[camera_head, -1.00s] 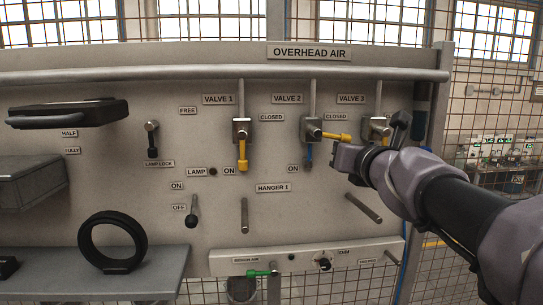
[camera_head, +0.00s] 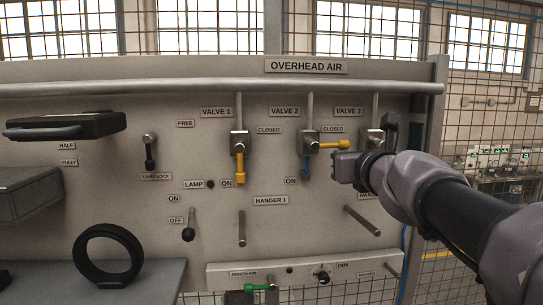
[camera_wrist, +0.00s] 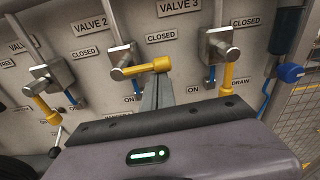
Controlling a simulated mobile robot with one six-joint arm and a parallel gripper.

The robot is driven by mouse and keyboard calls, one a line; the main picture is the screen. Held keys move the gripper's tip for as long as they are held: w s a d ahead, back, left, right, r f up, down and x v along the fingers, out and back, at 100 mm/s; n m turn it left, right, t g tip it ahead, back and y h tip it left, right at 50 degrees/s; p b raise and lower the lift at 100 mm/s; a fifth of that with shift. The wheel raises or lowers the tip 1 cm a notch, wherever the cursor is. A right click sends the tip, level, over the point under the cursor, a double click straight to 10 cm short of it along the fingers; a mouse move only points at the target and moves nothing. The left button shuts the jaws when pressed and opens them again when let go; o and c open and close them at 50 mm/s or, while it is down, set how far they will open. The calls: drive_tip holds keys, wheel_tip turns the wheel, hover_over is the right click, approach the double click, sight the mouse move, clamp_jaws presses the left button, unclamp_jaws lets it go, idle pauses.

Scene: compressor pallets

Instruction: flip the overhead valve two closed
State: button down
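Valve 2 (camera_head: 309,140) hangs under its pipe on the overhead air panel. Its yellow handle (camera_head: 333,144) lies level, pointing right, just under the CLOSED label (camera_head: 331,129). In the wrist view the same handle (camera_wrist: 150,67) points right from the valve body. My gripper (camera_wrist: 157,82) reaches up just below the handle's outer end; its narrow grey fingers look together, with nothing seen between them. I cannot tell whether they touch the handle. In the head view my gripper's fingertips are hidden.
Valve 1 (camera_head: 239,165) at left has its yellow handle down at ON. Valve 3 (camera_wrist: 226,70), close right of my gripper, also has its handle down; my arm partly covers it in the head view. Hanger pegs (camera_head: 242,228) stick out below the valves.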

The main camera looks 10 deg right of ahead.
wheel_tip(320, 180, down, 5)
drive_tip(key=w+b, duration=0.1)
drive_tip(key=b, duration=0.4)
drive_tip(key=s+r+p, duration=0.2)
drive_tip(key=s, duration=0.8)
